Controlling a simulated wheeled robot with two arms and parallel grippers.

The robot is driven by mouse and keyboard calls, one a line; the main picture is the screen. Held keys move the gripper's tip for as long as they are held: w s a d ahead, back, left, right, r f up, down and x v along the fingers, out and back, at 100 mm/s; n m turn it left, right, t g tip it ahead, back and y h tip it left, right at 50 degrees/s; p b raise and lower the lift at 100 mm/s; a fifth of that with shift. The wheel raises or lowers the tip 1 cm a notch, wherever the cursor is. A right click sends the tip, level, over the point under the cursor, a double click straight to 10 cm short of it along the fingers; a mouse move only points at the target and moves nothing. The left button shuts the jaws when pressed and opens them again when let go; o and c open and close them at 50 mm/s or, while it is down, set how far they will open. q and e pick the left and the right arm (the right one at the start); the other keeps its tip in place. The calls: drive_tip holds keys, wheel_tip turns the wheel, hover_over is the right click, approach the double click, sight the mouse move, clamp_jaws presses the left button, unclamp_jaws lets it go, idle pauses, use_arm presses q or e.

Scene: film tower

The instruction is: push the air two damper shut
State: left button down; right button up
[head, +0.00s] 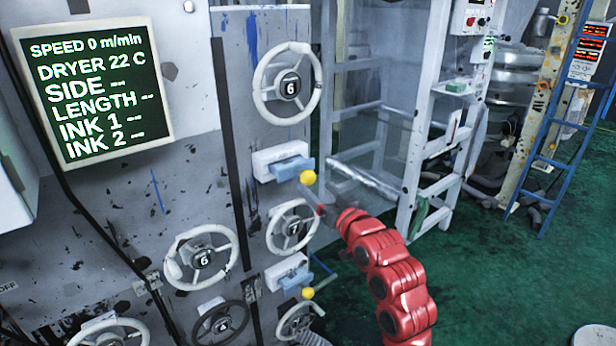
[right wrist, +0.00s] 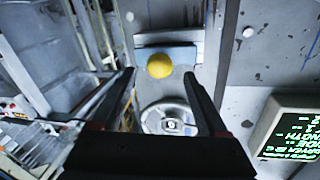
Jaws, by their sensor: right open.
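Two dampers show in the head view, each a blue slide in a white housing with a yellow knob. The upper damper (head: 291,168) has its yellow knob (head: 308,177) sticking out; the lower damper (head: 296,277) has its own knob (head: 308,293). No label tells me which is air two. My right gripper (head: 318,203) is just below the upper knob in the head view. In the right wrist view, the open gripper (right wrist: 160,75) has a yellow knob (right wrist: 159,65) ahead between its fingertips; I cannot tell whether they touch. My left gripper is not in view.
White handwheels (head: 287,84) and (head: 292,227) sit above and below the upper damper. A black handwheel (head: 222,323) and a lit display (head: 93,91) are to the left. A white frame (head: 412,150) and a blue ladder (head: 567,130) stand right.

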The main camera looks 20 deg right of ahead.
sight(311, 182)
drive_tip(key=w, duration=0.1)
drive_tip(key=w+p, duration=0.1)
drive_tip(key=w, duration=0.3)
drive_tip(key=shift+w+a, duration=0.15)
drive_tip(key=shift+a, duration=0.25)
drive_tip(key=shift+w, duration=0.45)
clamp_jaws()
idle(0.7)
